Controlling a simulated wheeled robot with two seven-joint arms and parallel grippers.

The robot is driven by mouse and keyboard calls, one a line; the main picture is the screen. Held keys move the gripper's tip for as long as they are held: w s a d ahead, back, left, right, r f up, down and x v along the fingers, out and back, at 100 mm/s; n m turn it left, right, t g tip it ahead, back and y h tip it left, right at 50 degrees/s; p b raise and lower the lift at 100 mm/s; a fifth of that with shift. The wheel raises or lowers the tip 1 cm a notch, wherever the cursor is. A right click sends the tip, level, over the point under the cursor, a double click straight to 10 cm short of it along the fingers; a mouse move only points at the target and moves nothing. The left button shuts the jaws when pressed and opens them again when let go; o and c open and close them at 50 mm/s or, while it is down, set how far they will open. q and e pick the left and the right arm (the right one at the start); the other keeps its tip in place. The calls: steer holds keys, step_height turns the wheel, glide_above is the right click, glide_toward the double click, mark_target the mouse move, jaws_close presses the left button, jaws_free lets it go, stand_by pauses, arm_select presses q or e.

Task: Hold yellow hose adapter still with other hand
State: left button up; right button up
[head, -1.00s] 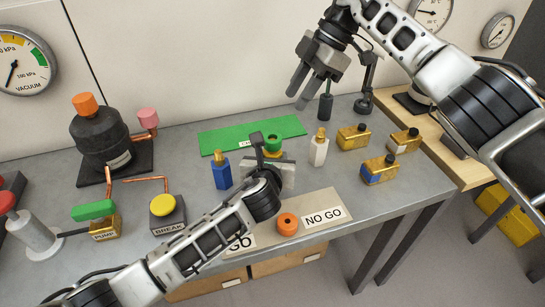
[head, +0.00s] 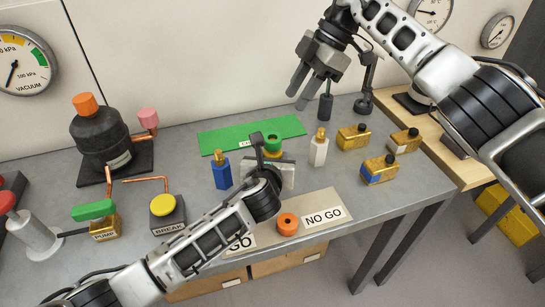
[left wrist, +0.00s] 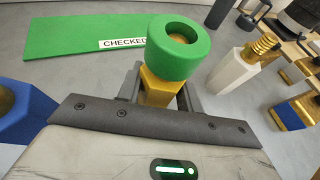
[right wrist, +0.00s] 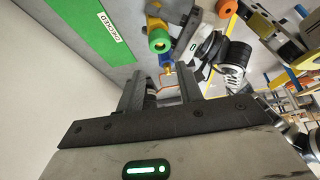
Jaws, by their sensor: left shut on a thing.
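The yellow hose adapter (left wrist: 157,90) stands upright between the fingers of my left gripper (left wrist: 160,95), which is shut on it.
A blue adapter (head: 221,173) stands left and a white one (head: 318,150) right. Several brass fittings (head: 379,170) lie farther right. A green CHECKED mat (head: 225,138) lies behind. An orange ring (head: 287,224) rests on the GO/NO GO board (head: 333,203). A black pump vessel (head: 100,138) stands left.

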steer(key=o, duration=0.3)
steer(key=n+t+h, duration=0.1)
steer(key=n+h, duration=0.3)
steer(key=h, duration=0.1)
glide_above(273, 139)
steer(key=shift+w+d+f, duration=0.1)
steer(key=shift+d+f, duration=0.05)
steer(key=shift+f, duration=0.65)
steer(key=shift+f+t, duration=0.15)
steer(key=shift+t, duration=0.25)
steer(key=shift+a+f+n+h, duration=0.2)
steer(key=shift+f+n+h, duration=0.1)
steer(key=shift+f, duration=3.75)
steer(key=c, duration=0.5)
steer(key=shift+o, duration=0.2)
